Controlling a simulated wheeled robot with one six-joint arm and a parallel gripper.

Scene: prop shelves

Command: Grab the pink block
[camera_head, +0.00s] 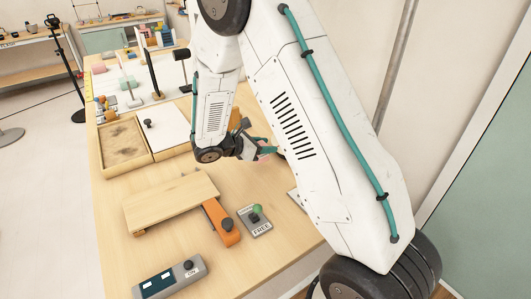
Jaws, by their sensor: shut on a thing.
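My gripper (264,149) is right of the middle of the view, low over the wooden table, partly hidden behind my own white arm. It is shut on a small pink block (267,151). Only a sliver of the block shows between the teal fingers. I cannot tell whether the block touches the table.
A wooden tray (105,171) with a dark-stained bottom lies at the left. A low wooden platform (170,200), an orange lever piece (221,222), a "FREE" switch (258,222) and a grey "ON" box (170,279) stand in front. Thin posts stand farther back.

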